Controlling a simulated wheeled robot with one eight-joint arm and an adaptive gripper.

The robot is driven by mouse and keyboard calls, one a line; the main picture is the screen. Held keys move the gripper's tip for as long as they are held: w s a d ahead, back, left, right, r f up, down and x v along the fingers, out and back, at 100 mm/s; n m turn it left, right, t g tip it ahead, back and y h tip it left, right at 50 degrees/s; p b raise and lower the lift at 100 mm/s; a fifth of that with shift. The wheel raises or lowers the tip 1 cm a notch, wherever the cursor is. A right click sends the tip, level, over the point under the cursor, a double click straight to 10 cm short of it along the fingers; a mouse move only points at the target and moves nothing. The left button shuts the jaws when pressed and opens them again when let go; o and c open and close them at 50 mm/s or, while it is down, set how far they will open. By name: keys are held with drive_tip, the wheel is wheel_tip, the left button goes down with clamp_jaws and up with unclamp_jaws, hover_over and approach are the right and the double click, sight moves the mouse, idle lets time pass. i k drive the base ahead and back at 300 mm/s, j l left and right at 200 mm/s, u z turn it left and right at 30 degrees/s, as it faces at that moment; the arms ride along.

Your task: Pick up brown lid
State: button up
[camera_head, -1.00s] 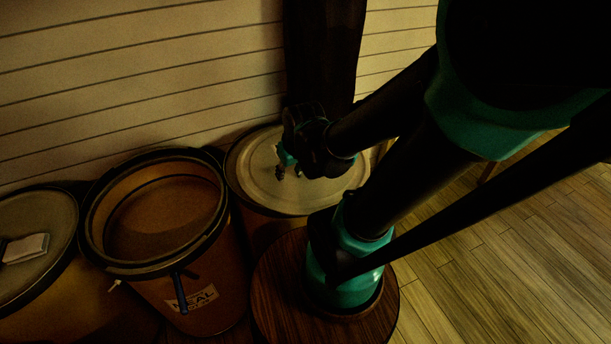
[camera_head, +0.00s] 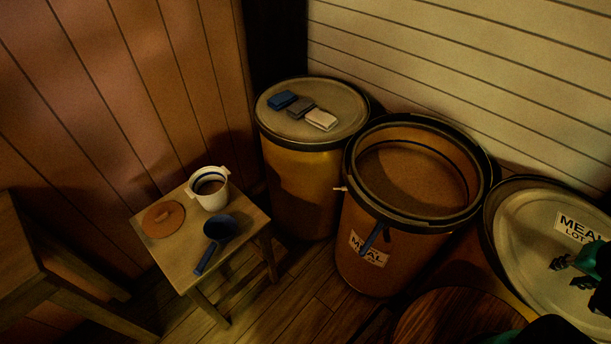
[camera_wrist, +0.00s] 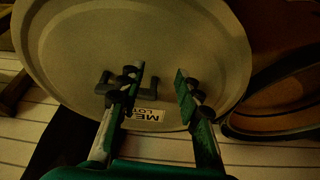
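A dark blue scoop (camera_head: 215,240) lies on the stool to the lid's right. My gripper (camera_head: 572,272) is at the far right, over a pale drum top with a label (camera_head: 528,215), far from the brown lid. The wrist view shows my gripper (camera_wrist: 160,82) with its fingers apart and nothing between them. The brown lid is not in the wrist view.
A closed drum (camera_head: 305,165) with several folded cloths on top stands behind the stool. An open orange barrel (camera_head: 365,275) stands between the stool and my gripper. A wooden bench or table (camera_head: 15,245) is at the left edge. Plank walls close the back.

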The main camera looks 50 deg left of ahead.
sight(162, 220)
drive_tip(key=k+j+u, duration=0.1)
drive_tip(key=u, duration=0.75)
drive_tip(key=l+u, duration=0.15)
drive_tip(key=u, duration=2.2)
drive_tip(key=i+z, duration=0.4)
drive_tip(key=z, duration=0.15)
